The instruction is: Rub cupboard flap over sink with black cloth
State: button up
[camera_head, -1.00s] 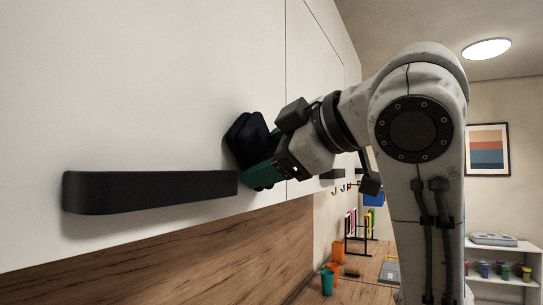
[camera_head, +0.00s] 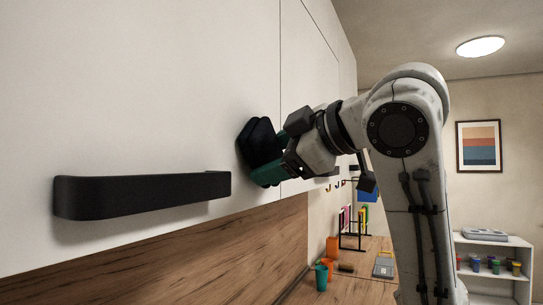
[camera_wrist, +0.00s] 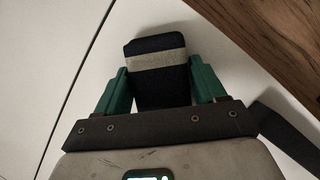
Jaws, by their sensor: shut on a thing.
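The white cupboard flap (camera_head: 130,90) fills the left of the head view, with a long black handle (camera_head: 140,196) along its lower part. My gripper (camera_head: 268,165) has green fingers and is shut on the black cloth (camera_head: 256,138), a thick folded pad. The cloth is up against or very close to the flap's face, right of the handle and just left of a vertical seam. In the wrist view the cloth (camera_wrist: 160,88) sits between both fingers and shows a light grey band. Exact contact with the flap cannot be made out.
Oak splashback (camera_head: 170,258) runs below the flap. Further right, orange and teal cups (camera_head: 321,278) and a dark rack (camera_head: 352,230) stand on the counter. A white shelf (camera_head: 492,262) with small pots is at the far right. The flap's upper left is clear.

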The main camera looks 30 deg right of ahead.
aim_at(262, 153)
jog(key=shift+w+d, duration=1.05)
jog(key=shift+d, duration=0.1)
jog(key=shift+s+a, duration=0.1)
jog(key=shift+s+a+b, duration=0.15)
jog(key=shift+s+a, duration=0.6)
jog(key=shift+a, duration=0.25)
jog(key=shift+s+a+b, duration=0.1)
jog(key=shift+s+a, duration=0.6)
jog(key=shift+a, duration=0.3)
jog(key=shift+s+a+b, duration=0.15)
jog(key=shift+s+a, duration=0.6)
jog(key=shift+a, duration=0.25)
jog(key=shift+r, duration=0.15)
jog(key=shift+w+d+p, duration=0.2)
jog(key=shift+w+d, duration=0.3)
jog(key=shift+d, duration=0.4)
jog(key=shift+w+d+p, duration=0.2)
jog(key=shift+w+d, duration=0.3)
jog(key=shift+d, duration=0.35)
jog(key=shift+w+d, duration=1.2)
jog(key=shift+d, duration=0.2)
